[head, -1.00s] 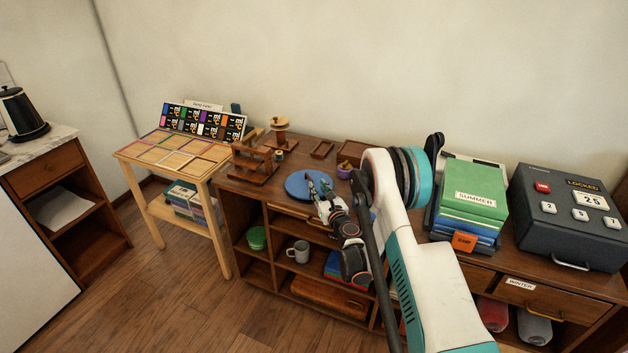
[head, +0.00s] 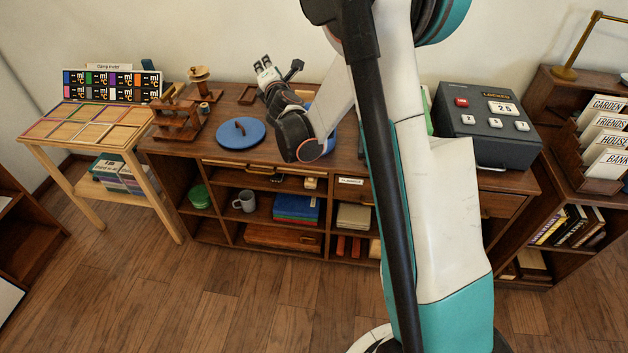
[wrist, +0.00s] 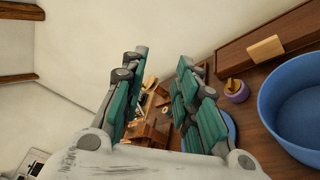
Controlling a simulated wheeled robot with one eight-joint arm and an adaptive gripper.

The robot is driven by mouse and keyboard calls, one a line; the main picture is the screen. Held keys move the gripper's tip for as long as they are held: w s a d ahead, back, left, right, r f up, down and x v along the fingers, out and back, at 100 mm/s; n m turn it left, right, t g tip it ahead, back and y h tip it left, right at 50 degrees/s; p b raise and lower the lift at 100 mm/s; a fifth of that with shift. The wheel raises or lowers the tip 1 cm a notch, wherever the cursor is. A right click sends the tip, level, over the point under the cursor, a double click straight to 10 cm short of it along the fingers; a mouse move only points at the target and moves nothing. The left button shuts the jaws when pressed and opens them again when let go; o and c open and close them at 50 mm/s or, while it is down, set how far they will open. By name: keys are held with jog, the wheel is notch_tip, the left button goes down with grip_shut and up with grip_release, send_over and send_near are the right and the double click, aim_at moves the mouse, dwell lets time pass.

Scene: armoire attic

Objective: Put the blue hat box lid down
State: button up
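The blue hat box lid (head: 238,133) lies flat on top of the wooden cabinet, with a dark handle on it. Its edge also shows in the wrist view (wrist: 232,128), partly hidden by a finger. My gripper (head: 264,66) is raised behind and to the right of the lid, apart from it. In the wrist view the two fingers (wrist: 160,85) are spread with nothing held between them. The open blue hat box (wrist: 298,112) stands at the right of the wrist view. In the head view my arm hides most of it.
Wooden stands (head: 177,119) stand left of the lid, and a small purple pot (wrist: 237,90) is near the hat box. A dark locked box (head: 487,125) is on the right of the cabinet top. The floor (head: 230,300) in front is clear.

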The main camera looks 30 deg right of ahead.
jog(key=s+r+m+g+h, duration=0.1)
jog(key=s+r+m+g, duration=0.1)
jog(key=s+r+m, duration=0.5)
jog(key=s+r+m+g, duration=0.15)
jog(key=s+m, duration=0.35)
jog(key=s, duration=0.5)
jog(key=s+a+f+m+g+y, duration=0.1)
jog(key=s+a+f+m+g, duration=0.1)
jog(key=s, duration=0.7)
jog(key=s+a+f+m+g+y, duration=0.1)
jog(key=s+a+f+m+g, duration=0.1)
jog(key=s, duration=0.7)
jog(key=s+a+f+m+g+y, duration=0.2)
jog(key=s+a+f+m, duration=0.2)
jog(key=s, duration=0.6)
jog(key=shift+a+m, duration=0.15)
jog(key=shift+m, duration=0.75)
jog(key=shift+o, duration=0.2)
